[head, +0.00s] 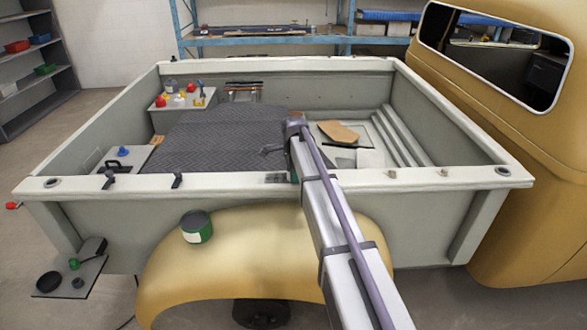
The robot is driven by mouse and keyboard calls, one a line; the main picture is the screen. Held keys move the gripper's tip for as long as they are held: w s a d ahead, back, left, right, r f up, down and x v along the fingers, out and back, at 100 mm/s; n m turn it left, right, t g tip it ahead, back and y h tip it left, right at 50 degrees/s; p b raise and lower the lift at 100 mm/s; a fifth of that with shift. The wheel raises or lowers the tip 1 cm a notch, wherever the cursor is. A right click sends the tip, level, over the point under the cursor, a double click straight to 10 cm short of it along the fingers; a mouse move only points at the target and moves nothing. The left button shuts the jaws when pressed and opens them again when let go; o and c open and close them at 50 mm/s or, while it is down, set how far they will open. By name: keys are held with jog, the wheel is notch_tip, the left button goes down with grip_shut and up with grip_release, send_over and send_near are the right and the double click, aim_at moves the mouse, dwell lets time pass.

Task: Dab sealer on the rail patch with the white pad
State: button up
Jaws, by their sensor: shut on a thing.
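A dark grey patch (276,178) lies on the near pale rail (225,182) of the truck bed, just left of my arm. My arm reaches in from the bottom right across this rail, and its far end stands over the bed. A small dark part juts left from there. My gripper cannot be made out; the arm hides the space behind it. A narrow green bit (294,175) shows at the arm's left edge by the patch; I cannot tell what it is. I cannot make out a white pad.
The tan fender (165,275) bulges below the near rail. Black clamps (109,174) sit on the rail at left. A side shelf (70,278) holds small dark items. Inside the bed are a dark ribbed mat (210,145), a tray of bottles (183,101) and cardboard (338,132).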

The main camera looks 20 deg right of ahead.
aim_at(295, 185)
jog(key=shift+s+a, duration=0.25)
jog(key=shift+s, duration=0.65)
jog(key=shift+s+a, duration=0.2)
jog(key=shift+s, duration=0.65)
notch_tip(295, 185, up, 6)
jog(key=p, duration=0.6)
notch_tip(295, 185, up, 3)
jog(key=p, duration=0.3)
jog(key=shift+w, duration=0.1)
